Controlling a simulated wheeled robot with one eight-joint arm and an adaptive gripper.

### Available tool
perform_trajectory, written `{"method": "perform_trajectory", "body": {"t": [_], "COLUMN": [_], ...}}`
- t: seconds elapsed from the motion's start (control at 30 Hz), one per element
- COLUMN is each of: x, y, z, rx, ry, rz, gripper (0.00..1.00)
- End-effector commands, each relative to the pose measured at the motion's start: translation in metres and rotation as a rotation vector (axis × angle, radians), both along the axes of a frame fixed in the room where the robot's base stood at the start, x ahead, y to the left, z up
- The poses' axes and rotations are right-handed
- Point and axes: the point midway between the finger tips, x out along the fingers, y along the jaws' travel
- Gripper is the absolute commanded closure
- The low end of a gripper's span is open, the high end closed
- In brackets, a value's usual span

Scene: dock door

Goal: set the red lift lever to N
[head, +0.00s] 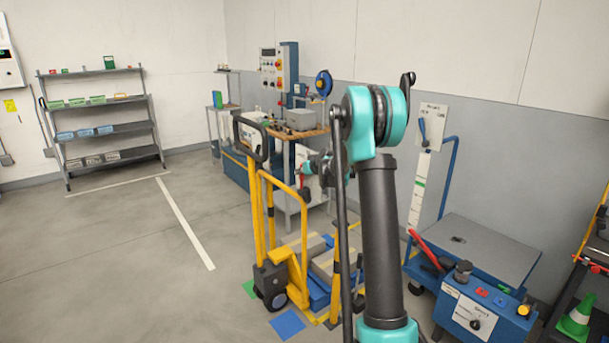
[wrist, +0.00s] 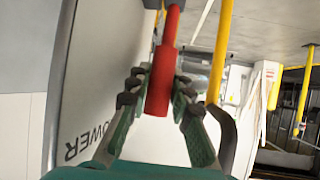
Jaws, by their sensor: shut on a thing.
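The red lever (wrist: 160,85) runs down from the top of the wrist view, a thin red rod ending in a thicker red grip. My gripper (wrist: 158,88) is shut on that grip, with a finger on each side. In the head view my gripper (head: 312,166) is small, beside the yellow pallet truck (head: 262,215), and partly hidden by my arm. The lever's base and its set position cannot be made out. A pale panel in the wrist view carries dark upside-down letters, partly hidden, reading like "OWER"; no N mark is readable.
Yellow bars (wrist: 220,50) stand close to the right of the grip. A blue cart (head: 480,255) with another red handle (head: 425,250) stands at the right. A workbench (head: 300,132) is behind the truck. Open floor (head: 130,260) lies to the left.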

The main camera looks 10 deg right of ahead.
Motion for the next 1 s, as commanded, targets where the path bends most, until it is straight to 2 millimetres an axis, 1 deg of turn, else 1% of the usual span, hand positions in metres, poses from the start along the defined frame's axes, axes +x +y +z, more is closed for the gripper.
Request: {"method": "perform_trajectory", "body": {"t": [0.3, 0.73, 0.77, 0.8, 0.83, 1.0], "x": [0.0083, 0.0092, 0.0092, 0.0092, 0.0091, 0.0089], "y": [0.0045, 0.0047, 0.0047, 0.0047, 0.0047, 0.0047], "z": [0.0004, 0.0004, 0.0004, 0.0004, 0.0004, 0.0002], "rx": [-0.041, -0.044, -0.044, -0.044, -0.044, -0.044], "ry": [0.073, 0.081, 0.081, 0.081, 0.081, 0.081], "rz": [0.001, 0.0, 0.0, 0.0, 0.0, 0.0], "gripper": [1.0, 1.0, 0.77, 0.72, 0.69, 0.69]}}
